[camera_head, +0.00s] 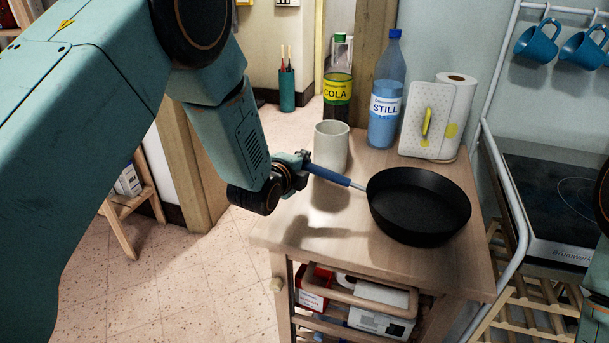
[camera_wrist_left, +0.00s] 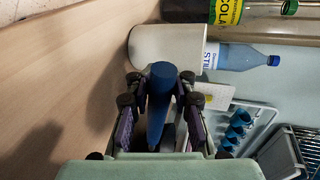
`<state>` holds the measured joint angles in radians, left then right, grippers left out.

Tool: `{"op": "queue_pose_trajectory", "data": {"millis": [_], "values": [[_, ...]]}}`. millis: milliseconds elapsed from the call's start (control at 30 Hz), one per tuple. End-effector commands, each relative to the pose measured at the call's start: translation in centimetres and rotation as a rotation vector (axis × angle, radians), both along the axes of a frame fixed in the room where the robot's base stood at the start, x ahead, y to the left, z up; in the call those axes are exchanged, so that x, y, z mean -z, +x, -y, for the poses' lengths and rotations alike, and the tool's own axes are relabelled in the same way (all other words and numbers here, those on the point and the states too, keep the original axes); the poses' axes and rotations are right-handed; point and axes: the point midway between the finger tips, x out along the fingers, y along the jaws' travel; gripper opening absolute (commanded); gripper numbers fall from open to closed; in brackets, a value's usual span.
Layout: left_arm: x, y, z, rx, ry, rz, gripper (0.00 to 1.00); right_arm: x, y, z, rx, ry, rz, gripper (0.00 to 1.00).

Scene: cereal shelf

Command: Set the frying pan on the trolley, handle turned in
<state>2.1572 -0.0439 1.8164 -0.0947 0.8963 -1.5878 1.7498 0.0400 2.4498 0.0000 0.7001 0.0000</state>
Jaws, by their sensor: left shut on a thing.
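The black frying pan (camera_head: 419,205) is over the right part of the wooden trolley top (camera_head: 335,245). Its blue handle (camera_head: 330,175) points left in the head view, toward my left gripper (camera_head: 300,168). My left gripper is shut on the handle near its end. In the left wrist view the handle (camera_wrist_left: 160,85) lies between the fingers of my left gripper (camera_wrist_left: 160,105). A shadow lies on the top below the handle. I cannot tell whether the pan's base touches the trolley. My right gripper is not in view.
A pale cup (camera_head: 331,146) stands just behind the handle. A cola bottle (camera_head: 337,85), a blue water bottle (camera_head: 385,95) and a paper roll (camera_head: 456,90) behind a white board (camera_head: 426,121) stand at the trolley's back. A stove (camera_head: 555,190) is at the right. The trolley's front left is clear.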

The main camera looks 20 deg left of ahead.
Motion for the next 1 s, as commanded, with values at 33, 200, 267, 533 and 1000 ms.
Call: {"op": "queue_pose_trajectory", "data": {"millis": [33,200,267,533,1000], "values": [[0.8,0.0,0.0,-0.003,-0.005,0.001,0.00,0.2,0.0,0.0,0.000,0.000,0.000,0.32],[2.7,0.1,0.0,-0.002,-0.005,0.002,0.00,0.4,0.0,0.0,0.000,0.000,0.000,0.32],[2.7,0.1,-0.1,-0.003,-0.004,0.004,0.00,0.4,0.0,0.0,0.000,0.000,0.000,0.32],[2.8,0.0,0.0,0.000,0.001,-0.002,0.29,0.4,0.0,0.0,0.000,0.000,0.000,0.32],[2.8,0.0,0.0,0.000,0.000,-0.002,0.46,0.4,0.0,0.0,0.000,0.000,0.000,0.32]]}}
